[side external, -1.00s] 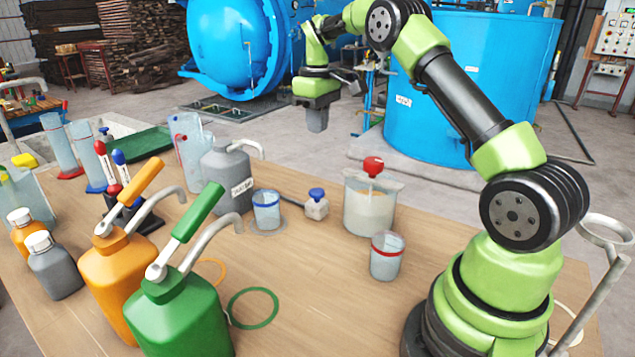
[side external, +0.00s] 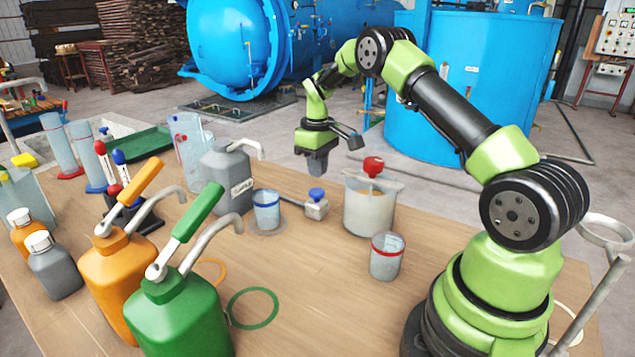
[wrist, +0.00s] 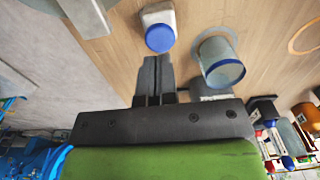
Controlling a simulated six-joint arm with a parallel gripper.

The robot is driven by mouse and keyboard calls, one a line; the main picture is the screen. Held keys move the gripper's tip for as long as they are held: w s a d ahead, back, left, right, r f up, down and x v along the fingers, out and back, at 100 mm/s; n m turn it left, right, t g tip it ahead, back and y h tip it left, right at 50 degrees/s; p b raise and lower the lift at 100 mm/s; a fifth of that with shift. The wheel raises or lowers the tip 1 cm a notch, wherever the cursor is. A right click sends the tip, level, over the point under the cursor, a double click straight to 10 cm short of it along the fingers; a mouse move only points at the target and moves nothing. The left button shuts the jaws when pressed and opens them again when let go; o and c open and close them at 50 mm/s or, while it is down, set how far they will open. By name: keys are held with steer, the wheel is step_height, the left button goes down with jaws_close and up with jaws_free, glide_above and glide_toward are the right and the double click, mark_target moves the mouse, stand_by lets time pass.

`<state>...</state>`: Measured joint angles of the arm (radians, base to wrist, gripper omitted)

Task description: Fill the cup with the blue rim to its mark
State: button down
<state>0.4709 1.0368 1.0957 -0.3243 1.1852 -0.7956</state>
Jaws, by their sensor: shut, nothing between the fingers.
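The clear cup with the blue rim (side external: 266,212) stands upright on a grey round patch on the table. It also shows in the wrist view (wrist: 222,68), right of my fingers. Its liquid level and mark are not clear. A small pale block with a blue knob (side external: 316,205) is just right of the cup. Its blue top (wrist: 159,38) is just beyond my fingertips in the wrist view. My gripper (side external: 317,170) is shut and empty, pointing down above and behind the block. A grey jug with a spout (side external: 227,178) stands behind the cup.
A larger beaker with a red knob (side external: 369,208) and a red-rimmed cup (side external: 386,258) stand to the right. Green (side external: 180,315) and orange (side external: 118,275) pump bottles stand at front left. The table's front middle is clear.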

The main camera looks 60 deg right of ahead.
mark_target(318, 192)
steer(key=shift+f, duration=2.05)
step_height(318, 192, down, 2)
steer(key=shift+f, duration=0.3)
steer(key=shift+s, duration=0.15)
stand_by(1.0)
step_height(318, 192, up, 15)
steer(key=shift+w+r, duration=0.2)
steer(key=shift+w, duration=0.2)
steer(key=shift+d, duration=0.1)
stand_by(0.8)
